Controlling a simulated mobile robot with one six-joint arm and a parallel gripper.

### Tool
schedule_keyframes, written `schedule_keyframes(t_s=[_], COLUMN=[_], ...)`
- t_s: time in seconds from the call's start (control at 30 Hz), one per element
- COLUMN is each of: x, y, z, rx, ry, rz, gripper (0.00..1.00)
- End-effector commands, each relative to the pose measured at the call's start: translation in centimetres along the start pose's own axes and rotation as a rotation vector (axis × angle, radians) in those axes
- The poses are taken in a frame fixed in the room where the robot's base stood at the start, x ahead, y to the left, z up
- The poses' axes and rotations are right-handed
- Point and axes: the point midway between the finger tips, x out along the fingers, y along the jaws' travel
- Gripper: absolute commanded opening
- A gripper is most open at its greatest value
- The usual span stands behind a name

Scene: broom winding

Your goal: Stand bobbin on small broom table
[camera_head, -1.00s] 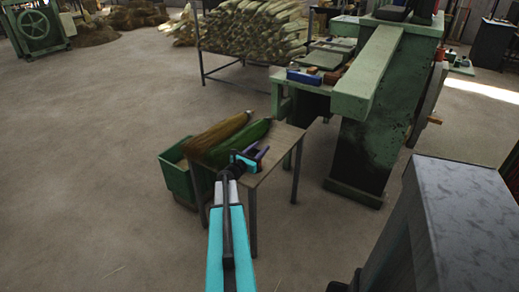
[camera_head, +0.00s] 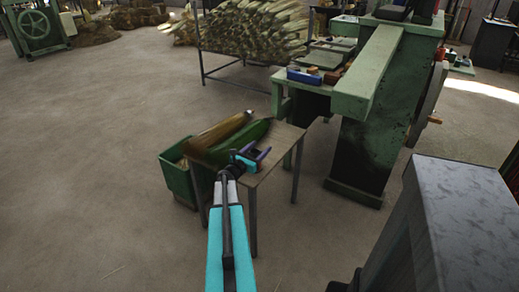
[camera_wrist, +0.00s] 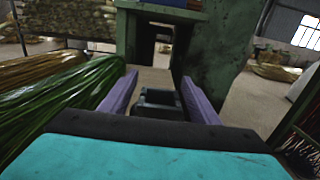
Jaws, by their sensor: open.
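The small broom table (camera_head: 288,137) stands in the middle of the head view, with thin dark legs and a pale top. My gripper (camera_head: 257,153) is over its top, right beside the broom bundles. In the wrist view my gripper (camera_wrist: 158,80) has its two purple fingers apart. A dark box-like shape shows between them, low near the palm; I cannot tell whether it is part of my gripper. I cannot make out a bobbin in either view.
A green straw bundle (camera_head: 240,143) and a brown one (camera_head: 216,133) lie along the table's left side. A green bin (camera_head: 177,180) stands at its left. A green machine (camera_head: 360,135) stands to the right. Open floor lies in front and left.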

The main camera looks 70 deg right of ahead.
Motion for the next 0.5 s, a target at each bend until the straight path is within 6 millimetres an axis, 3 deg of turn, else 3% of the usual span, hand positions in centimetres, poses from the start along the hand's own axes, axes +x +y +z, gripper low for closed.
schedule_keyframes(t_s=[0.5], x=[-6.2], y=[-0.1], z=[-0.1], rx=[-0.001], ry=[0.0], rz=[0.001], gripper=[0.56])
